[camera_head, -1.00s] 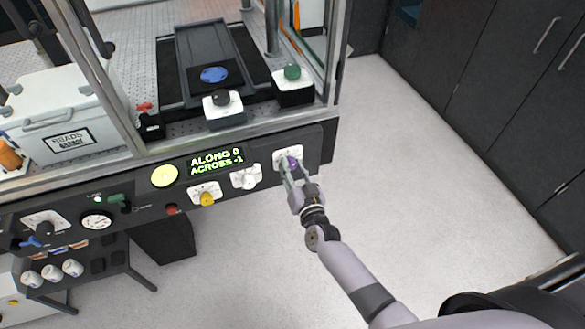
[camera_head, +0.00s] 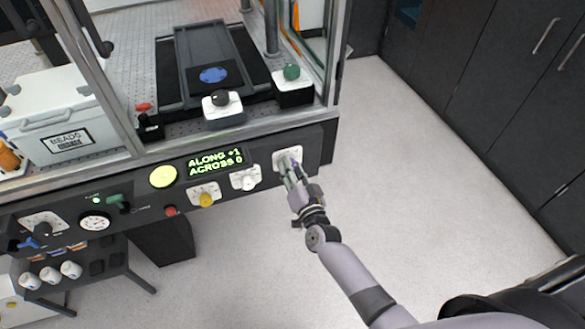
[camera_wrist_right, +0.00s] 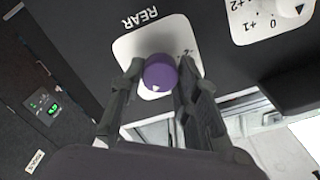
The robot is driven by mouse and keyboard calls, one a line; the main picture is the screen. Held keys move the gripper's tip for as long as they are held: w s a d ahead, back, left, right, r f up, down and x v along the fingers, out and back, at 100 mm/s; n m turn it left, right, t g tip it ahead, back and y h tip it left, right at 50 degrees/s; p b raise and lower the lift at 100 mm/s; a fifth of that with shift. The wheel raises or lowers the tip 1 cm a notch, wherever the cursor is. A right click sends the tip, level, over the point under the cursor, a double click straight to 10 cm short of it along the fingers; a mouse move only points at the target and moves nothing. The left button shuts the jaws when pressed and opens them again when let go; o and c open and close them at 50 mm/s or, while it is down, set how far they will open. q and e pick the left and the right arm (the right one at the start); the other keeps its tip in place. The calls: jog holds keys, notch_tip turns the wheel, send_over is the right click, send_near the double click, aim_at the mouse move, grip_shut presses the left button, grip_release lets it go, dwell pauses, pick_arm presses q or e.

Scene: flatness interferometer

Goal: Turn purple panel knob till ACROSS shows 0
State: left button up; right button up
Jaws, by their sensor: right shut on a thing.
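The purple panel knob (camera_wrist_right: 160,73) sits on a white plate marked REAR (camera_wrist_right: 140,22) in the right wrist view. In the head view the white plate (camera_head: 281,153) is at the panel's right end, and the knob is mostly hidden by my right gripper (camera_head: 290,167). My right gripper also shows in the wrist view (camera_wrist_right: 158,80), with a finger on each side of the knob, shut on it. The green display (camera_head: 216,162) reads ALONG +1 and ACROSS 0. My left gripper is not in view.
A yellow knob (camera_head: 206,199) and a white knob (camera_head: 246,180) are left of the purple knob on the dark panel. A red button (camera_head: 170,211) and a round yellow-green disc (camera_head: 163,176) are further left. Open floor (camera_head: 400,190) lies right of the panel.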

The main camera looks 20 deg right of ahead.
jog(key=o, duration=1.1)
jog(key=shift+o, duration=0.2)
jog(key=s, duration=1.2)
jog(key=shift+d, duration=0.15)
jog(key=s+f+n+g+y, duration=0.1)
jog(key=s+f+n+g, duration=0.4)
jog(key=f, duration=0.8)
jog(key=s+f+g+y, duration=0.1)
jog(key=s+f+g, duration=0.35)
jog(key=f, duration=0.85)
jog(key=s+d+f+n+g, duration=0.1)
jog(key=s+d+f+g, duration=0.1)
jog(key=s+f, duration=0.3)
jog(key=s+d+f+n+g+h, duration=0.1)
jog(key=s+f, duration=0.5)
jog(key=s, duration=0.8)
jog(key=s+d+f+n+g+h, duration=0.1)
jog(key=s+d+f+n+g, duration=0.1)
jog(key=s, duration=0.8)
notch_tip(320, 180, down, 3)
jog(key=shift+d+f+g, duration=0.2)
jog(key=shift+d+g, duration=0.35)
jog(key=shift+g, duration=0.6)
